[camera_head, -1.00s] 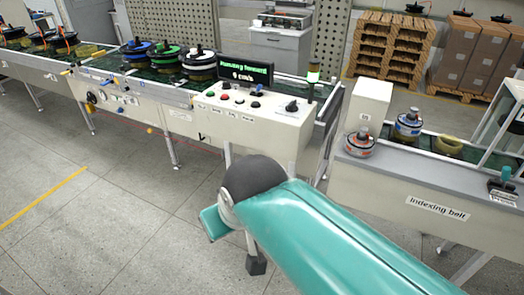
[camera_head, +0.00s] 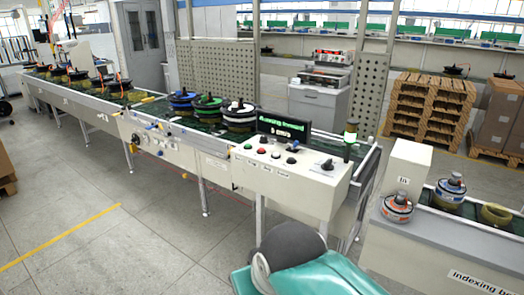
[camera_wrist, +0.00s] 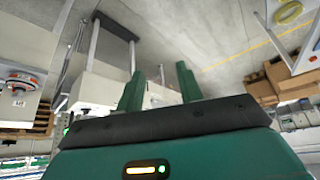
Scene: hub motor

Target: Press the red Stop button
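The red button (camera_head: 262,150) sits on the sloped top of the cream control box (camera_head: 290,180) at the conveyor's right end in the head view. A green button (camera_head: 247,146) is left of it, and dark buttons (camera_head: 276,155) are to its right. The labels are too small to read. The display (camera_head: 284,128) behind them reads "Running forward" with a speed in cm/s. In the wrist view my gripper (camera_wrist: 158,88) has two green fingers spread apart with nothing between them. The gripper is out of the head view, and the red button cannot be made out in the wrist view.
A dark selector knob (camera_head: 327,164) and a lit green stack light (camera_head: 350,138) stand at the box's right end. Motors on the conveyor (camera_head: 205,112) lie behind left. The indexing belt (camera_head: 440,255) is at right. Floor at front left is clear.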

